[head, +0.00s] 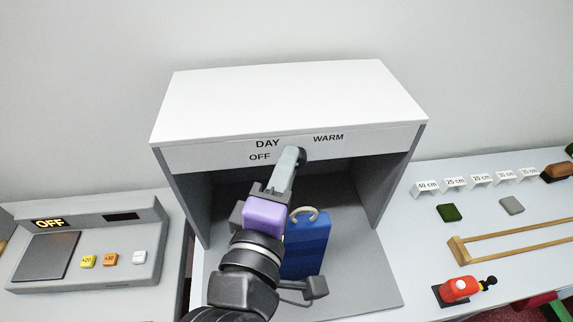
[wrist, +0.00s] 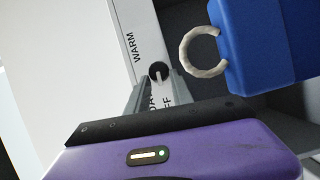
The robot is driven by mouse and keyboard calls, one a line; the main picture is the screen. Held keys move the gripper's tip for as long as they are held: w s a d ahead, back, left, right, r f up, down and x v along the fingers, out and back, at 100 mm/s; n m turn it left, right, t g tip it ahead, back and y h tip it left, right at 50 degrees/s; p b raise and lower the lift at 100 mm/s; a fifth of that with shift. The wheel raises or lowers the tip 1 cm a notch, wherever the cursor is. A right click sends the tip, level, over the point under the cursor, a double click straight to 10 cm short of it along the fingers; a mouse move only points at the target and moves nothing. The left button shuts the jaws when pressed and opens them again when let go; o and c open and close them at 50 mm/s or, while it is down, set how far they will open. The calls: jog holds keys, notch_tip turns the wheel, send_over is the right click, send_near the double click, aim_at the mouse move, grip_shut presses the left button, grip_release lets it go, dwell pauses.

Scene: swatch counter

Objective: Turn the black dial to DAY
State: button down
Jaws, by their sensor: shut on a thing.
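The black dial (wrist: 156,68) sits on the white front strip of a grey booth. My gripper (wrist: 158,82) has its two fingers around the dial and is shut on it. A short white mark shows on the dial, pointing toward the side of the DAY and OFF labels; I cannot tell which of the two it meets. In the head view only a dark edge of the dial (head: 302,155) shows beside my gripper (head: 293,157). The DAY label (head: 267,143) is at upper left of the dial, OFF (head: 260,156) below DAY, and WARM (head: 328,138) at upper right.
A blue swatch block with a cream ring (head: 306,245) hangs or stands inside the booth, close to my gripper. A grey device reading OFF (head: 90,245) is at left. A wooden frame (head: 462,252) and a red object (head: 459,288) are at right.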

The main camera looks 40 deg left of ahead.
jog(key=shift+w+d+r+m+g+y+p, duration=0.1)
jog(key=shift+r+m+g+p, duration=0.15)
jog(key=shift+m+g+p, duration=0.8)
jog(key=shift+w+d+r+m+g+y+p, duration=0.1)
jog(key=shift+w+d+r+m+g+p, duration=0.2)
jog(key=shift+m+p, duration=1.4)
jog(key=shift+s+a+r+m+g+y+p, duration=0.15)
jog(key=shift+m+g+p, duration=0.6)
jog(key=shift+m+p, duration=0.6)
jog(key=shift+w+d, duration=0.1)
jog(key=c, duration=1.1)
grip_release()
jog(key=shift+b+v, duration=0.9)
jog(key=shift+v, duration=3)
